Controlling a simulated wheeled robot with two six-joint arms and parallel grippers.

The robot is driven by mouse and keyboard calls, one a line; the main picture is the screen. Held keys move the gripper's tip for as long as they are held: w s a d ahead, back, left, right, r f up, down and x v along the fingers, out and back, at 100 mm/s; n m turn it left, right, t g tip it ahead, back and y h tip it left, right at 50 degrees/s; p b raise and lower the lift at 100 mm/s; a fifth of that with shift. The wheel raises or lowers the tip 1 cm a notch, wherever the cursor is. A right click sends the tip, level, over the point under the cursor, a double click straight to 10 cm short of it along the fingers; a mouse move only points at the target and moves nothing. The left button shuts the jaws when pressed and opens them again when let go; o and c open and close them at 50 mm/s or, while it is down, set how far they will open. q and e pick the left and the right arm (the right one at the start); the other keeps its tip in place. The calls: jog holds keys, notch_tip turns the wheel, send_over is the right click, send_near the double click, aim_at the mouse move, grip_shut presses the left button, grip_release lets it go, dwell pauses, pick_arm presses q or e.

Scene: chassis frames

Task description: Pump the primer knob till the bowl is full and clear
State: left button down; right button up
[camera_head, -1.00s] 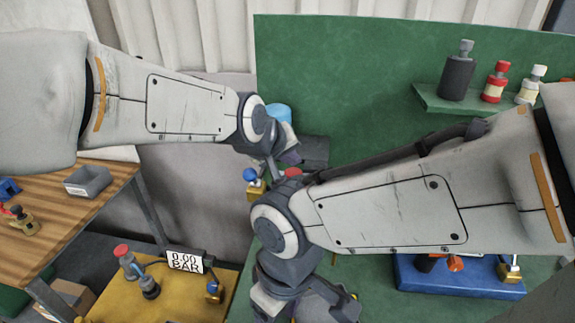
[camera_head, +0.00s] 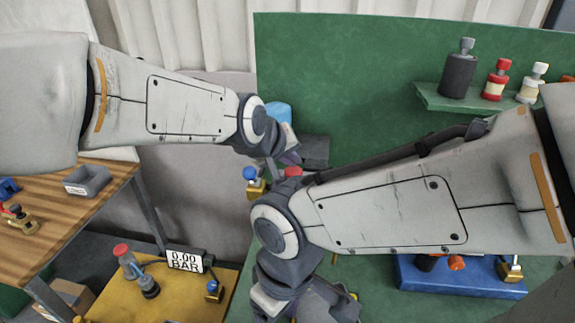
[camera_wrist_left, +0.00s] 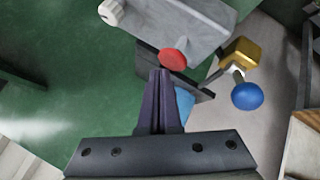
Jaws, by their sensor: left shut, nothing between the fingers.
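A red round knob (camera_wrist_left: 173,59) sticks out of a grey housing (camera_wrist_left: 180,25) in the left wrist view, and part of it shows in the head view (camera_head: 293,172). A blue ball knob (camera_wrist_left: 247,96) on a brass fitting (camera_wrist_left: 240,55) stands to its right. I cannot tell for sure which is the primer knob. My left gripper (camera_wrist_left: 160,74) is shut and empty, its tips close below the red knob; contact is unclear. The bowl and its contents cannot be made out. My right gripper (camera_head: 335,300) is low in the head view, its fingers unclear.
A green board (camera_head: 350,80) carries a shelf (camera_head: 450,105) with bottles. A yellow bench (camera_head: 190,300) holds a gauge reading 0.00 BAR (camera_head: 186,260). A blue tray (camera_head: 460,282) lies at the right. My right arm covers much of the middle.

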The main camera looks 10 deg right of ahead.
aim_at(292, 173)
pick_arm(q)
jog(key=shift+f+b, duration=0.85)
jog(key=shift+f, duration=0.35)
dwell(0.9)
jog(key=shift+r, duration=0.1)
jog(key=shift+r+p, duration=1.25)
jog(key=shift+r, duration=0.15)
notch_tip(292, 173, up, 5)
jog(key=p, duration=0.4)
jog(key=shift+r, duration=0.1)
